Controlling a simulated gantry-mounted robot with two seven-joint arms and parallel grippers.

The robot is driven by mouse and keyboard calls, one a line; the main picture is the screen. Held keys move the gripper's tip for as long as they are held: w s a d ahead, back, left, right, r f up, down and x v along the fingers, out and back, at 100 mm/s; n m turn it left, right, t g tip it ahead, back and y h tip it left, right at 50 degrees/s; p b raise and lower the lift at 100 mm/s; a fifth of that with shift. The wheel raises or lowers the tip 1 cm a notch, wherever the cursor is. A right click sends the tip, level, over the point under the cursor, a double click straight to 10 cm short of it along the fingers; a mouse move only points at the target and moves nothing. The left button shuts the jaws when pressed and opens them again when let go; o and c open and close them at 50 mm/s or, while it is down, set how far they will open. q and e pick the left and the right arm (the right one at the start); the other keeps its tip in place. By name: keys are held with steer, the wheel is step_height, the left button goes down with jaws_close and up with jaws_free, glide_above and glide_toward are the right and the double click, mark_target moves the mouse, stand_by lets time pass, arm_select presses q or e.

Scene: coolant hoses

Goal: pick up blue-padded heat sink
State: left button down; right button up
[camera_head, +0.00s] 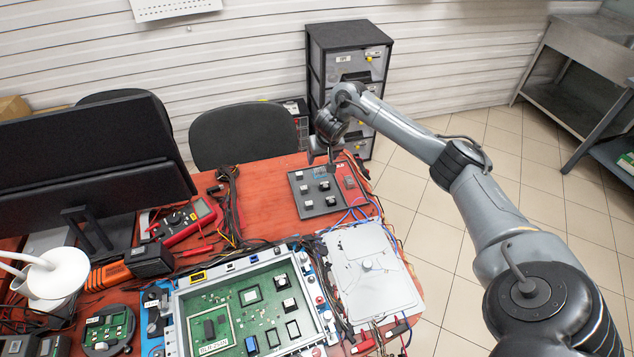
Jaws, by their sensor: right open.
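My right gripper (324,156) is open and empty, pointing down above the far edge of a dark grey tray (336,206). Several small black heat sinks (324,186) with pale tops stand on that tray; I cannot make out a blue pad on any of them. A green circuit board (222,298) lies in a pale frame at the front. A small dark piece with a blue face (251,344) sits on it, too small to tell whether it is a heat sink. Two pale-topped pieces (281,281) stand near the board's right side. My left gripper is out of view.
A white metal plate (372,275) lies right of the board, with cables around it. A red multimeter (186,222), an orange-black tool (130,266) and a monitor (85,150) are at the left. A drawer unit (347,55) stands behind the table.

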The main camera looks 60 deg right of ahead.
steer(key=b, duration=0.2)
glide_above(320, 170)
steer(key=s+a, duration=0.2)
steer(key=f, duration=0.5)
steer(key=shift+w+d, duration=0.15)
steer(key=shift+w, duration=0.1)
steer(key=x, duration=0.1)
steer(key=b+x, duration=0.2)
steer(key=shift+s+f, duration=0.25)
steer(key=shift+f, duration=0.15)
steer(key=shift+w+d+f+b, duration=0.15)
steer(key=shift+w+f+b, duration=0.2)
steer(key=shift+f, duration=0.25)
steer(key=shift+s, duration=0.1)
steer(key=c, duration=1.1)
steer(key=shift+r, duration=0.15)
steer(key=shift+c, duration=0.2)
